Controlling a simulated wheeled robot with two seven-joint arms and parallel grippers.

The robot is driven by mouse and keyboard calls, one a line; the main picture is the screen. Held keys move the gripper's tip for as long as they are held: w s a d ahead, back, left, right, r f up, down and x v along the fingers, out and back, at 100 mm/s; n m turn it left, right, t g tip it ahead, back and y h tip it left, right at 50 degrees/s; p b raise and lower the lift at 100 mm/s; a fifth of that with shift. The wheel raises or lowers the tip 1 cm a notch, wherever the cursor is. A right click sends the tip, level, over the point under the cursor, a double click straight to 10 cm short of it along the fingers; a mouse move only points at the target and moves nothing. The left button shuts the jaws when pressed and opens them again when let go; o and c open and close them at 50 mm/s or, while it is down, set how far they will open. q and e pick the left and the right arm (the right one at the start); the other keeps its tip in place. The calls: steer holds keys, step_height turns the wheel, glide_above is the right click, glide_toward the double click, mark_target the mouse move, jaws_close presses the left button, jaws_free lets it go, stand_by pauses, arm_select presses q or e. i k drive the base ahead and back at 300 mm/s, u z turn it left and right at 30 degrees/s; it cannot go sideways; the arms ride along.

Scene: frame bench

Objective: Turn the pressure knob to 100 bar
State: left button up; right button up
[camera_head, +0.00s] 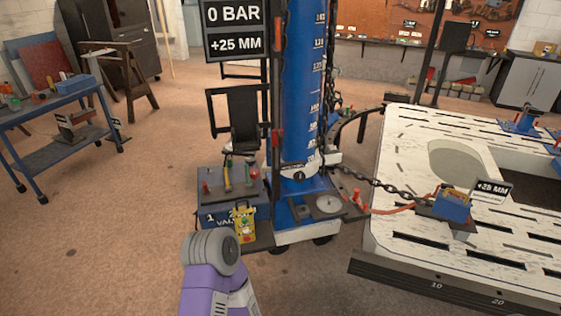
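A black display (233,14) at the top reads 0 BAR, and a second display (235,43) under it reads +25 MM. They hang beside a blue column (300,90) with a white scale. A blue control box (225,213) marked 1 and partly hidden lettering stands at the column's foot, with small levers and a red ball on top. A yellow unit (243,222) is at its front. I cannot tell which part is the pressure knob. Neither gripper shows; only a purple and grey arm link of mine is in front.
A white slotted frame bench (410,185) fills the right, with a chain (385,184) running from the column to a blue clamp (453,207). A blue tool cart (60,100) stands at the left. The floor between cart and column is clear.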

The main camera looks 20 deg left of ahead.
mark_target(250, 160)
steer(key=k, duration=0.5)
steer(key=u, duration=1.85)
steer(key=i, duration=5.25)
steer(key=z, duration=2.85)
